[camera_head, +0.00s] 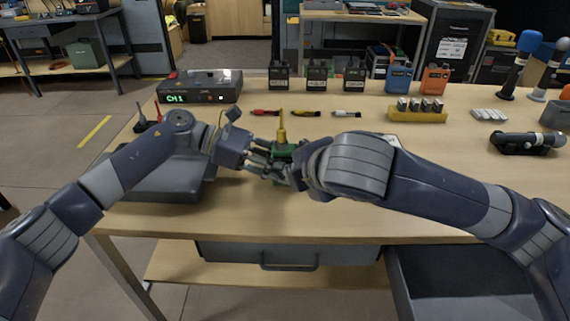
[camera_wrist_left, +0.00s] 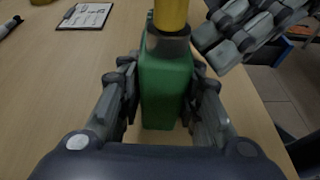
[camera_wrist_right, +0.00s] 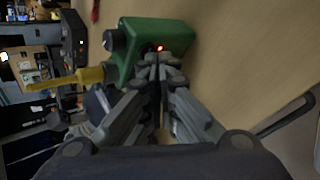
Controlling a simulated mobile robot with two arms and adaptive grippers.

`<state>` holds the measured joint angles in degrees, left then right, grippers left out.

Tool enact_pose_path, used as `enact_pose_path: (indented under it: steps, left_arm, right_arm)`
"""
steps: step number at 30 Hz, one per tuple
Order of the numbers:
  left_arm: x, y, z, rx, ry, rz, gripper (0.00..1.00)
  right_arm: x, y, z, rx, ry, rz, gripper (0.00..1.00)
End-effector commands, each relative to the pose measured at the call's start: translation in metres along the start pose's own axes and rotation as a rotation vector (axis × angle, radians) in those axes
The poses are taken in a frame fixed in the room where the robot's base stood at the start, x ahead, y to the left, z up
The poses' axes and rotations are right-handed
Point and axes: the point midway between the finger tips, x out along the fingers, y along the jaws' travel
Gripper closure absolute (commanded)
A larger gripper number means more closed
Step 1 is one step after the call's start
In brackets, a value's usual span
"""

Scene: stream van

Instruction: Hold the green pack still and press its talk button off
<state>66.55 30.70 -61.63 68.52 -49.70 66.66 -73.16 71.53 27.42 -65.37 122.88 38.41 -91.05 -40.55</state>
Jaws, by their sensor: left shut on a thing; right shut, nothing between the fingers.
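The green pack (camera_head: 284,151) stands upright on the wooden table, mostly hidden behind my grippers in the head view. Its yellow antenna (camera_head: 281,127) points up. My left gripper (camera_wrist_left: 162,115) is shut around the pack's body (camera_wrist_left: 165,85), one finger on each side. My right gripper (camera_wrist_right: 163,62) is shut with nothing between its fingers. Its fingertips are at the pack's face in the right wrist view (camera_wrist_right: 160,38), just by a small lit red light (camera_wrist_right: 160,48). I cannot tell whether they touch. The talk button itself is hidden or not distinguishable.
A receiver box reading CH1 (camera_head: 200,87) stands at the back left. Several dark packs, a blue pack (camera_head: 398,80) and an orange pack (camera_head: 433,80) line the back. A yellow battery holder (camera_head: 417,114) and microphones are at the right. A grey tray (camera_head: 165,180) lies at left.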

Motion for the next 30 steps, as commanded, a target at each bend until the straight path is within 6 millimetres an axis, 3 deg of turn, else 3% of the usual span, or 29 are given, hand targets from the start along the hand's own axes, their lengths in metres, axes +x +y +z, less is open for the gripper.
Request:
enact_pose_path:
  steps: [30]
  left_arm:
    - [0.0,0.0,-0.001,0.0,0.001,-0.001,0.95]
  right_arm:
    - [-0.013,-0.009,-0.01,-0.002,0.002,0.001,1.0]
